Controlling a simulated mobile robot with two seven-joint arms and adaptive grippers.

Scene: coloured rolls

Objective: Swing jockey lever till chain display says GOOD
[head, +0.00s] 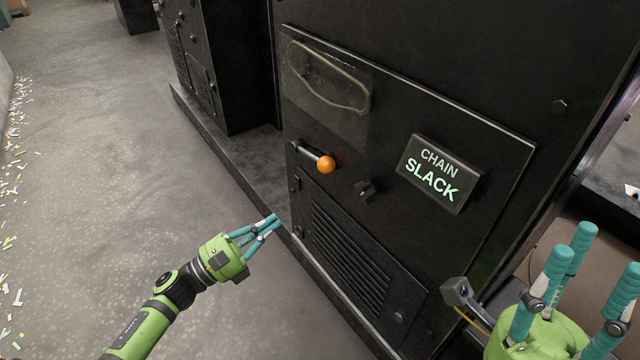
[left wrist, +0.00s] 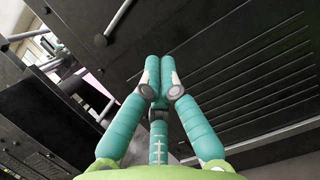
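The jockey lever with its orange ball knob (head: 326,164) sticks out of the black machine panel, below a clear window showing a sagging chain loop (head: 330,84). The chain display (head: 440,174) to its right reads "CHAIN SLACK" in pale green letters. My left gripper (head: 274,223) is below and left of the knob, apart from it and empty. Its teal fingers are drawn together, and the left wrist view shows two fingertips touching side by side (left wrist: 159,68). My right gripper (head: 580,275) is at the lower right, away from the lever, with fingers spread and nothing between them.
A dark hex-headed fitting (head: 365,191) sits right of the lever. A slatted vent (head: 350,252) is below. A grey box on an arm (head: 457,291) juts out near my right gripper. A low plinth (head: 250,160) edges the machine. Open floor (head: 110,160) lies left.

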